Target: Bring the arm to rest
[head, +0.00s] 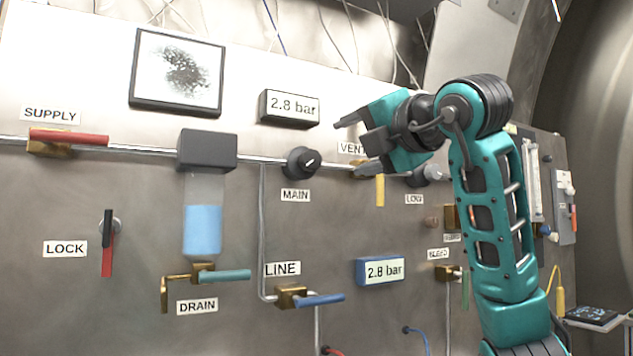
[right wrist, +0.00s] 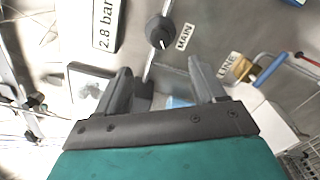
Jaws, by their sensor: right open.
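My right arm, teal and black, comes up from the lower right in the head view. Its right gripper (head: 352,145) is in front of the wall panel, close to the VENT label, with its fingers pointing left. In the right wrist view the two fingers of the right gripper (right wrist: 158,82) stand apart with nothing held between them. The gripper hides part of the panel around the VENT valve. My left gripper is not in view.
The panel carries a red SUPPLY lever (head: 68,137), a black MAIN knob (head: 302,161), a blue LINE lever (head: 319,300), a teal DRAIN lever (head: 225,276) and a red LOCK handle (head: 107,257). A reservoir with blue liquid (head: 202,229) juts out left of the gripper.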

